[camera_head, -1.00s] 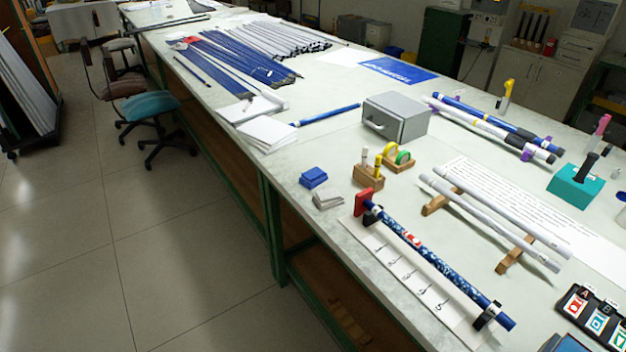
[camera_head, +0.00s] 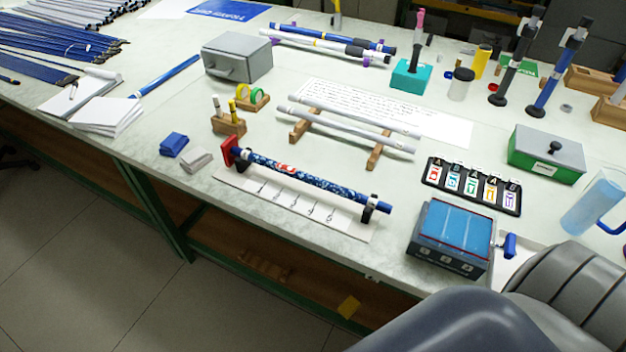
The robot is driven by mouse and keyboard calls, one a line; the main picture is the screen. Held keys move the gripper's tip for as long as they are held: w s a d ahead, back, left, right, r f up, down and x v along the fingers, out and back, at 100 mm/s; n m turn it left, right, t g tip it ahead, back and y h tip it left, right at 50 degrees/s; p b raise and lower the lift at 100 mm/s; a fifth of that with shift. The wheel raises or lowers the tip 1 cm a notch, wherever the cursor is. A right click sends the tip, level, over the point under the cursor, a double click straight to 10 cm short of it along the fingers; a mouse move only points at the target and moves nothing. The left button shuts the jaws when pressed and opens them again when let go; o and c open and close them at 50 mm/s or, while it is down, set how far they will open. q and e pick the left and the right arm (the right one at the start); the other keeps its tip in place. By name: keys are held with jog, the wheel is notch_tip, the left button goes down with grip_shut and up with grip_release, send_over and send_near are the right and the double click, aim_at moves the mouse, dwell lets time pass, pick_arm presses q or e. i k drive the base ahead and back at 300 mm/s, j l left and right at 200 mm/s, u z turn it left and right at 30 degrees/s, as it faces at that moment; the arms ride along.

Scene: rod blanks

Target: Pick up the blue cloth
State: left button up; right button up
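The blue cloth (camera_head: 173,144) is a small folded blue pad near the front edge of the table, left of the rod stand. A folded grey-white cloth (camera_head: 196,161) lies close beside it on the right. Neither of my grippers is in view. A large grey part of my own arm fills the lower right corner, and nothing touches the blue cloth.
A patterned blue rod (camera_head: 316,178) rests on a white stand right of the cloths. A wooden holder (camera_head: 229,125) stands behind them, and white papers (camera_head: 107,116) lie to the left. A blue-topped box (camera_head: 452,236) sits at the front right. Bare tabletop surrounds the cloths.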

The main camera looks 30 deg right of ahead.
aim_at(174, 143)
jog(key=i+j+z, duration=0.1)
jog(key=i+j, duration=0.15)
jog(key=i+j+z, duration=0.1)
jog(key=j, duration=0.3)
jog(key=i+j+z, duration=0.1)
jog(key=i+j, duration=0.2)
jog(key=i+j+z, duration=0.1)
jog(key=j, duration=0.35)
jog(key=i+j+z, duration=0.1)
jog(key=i+j, duration=0.15)
jog(key=j, duration=0.15)
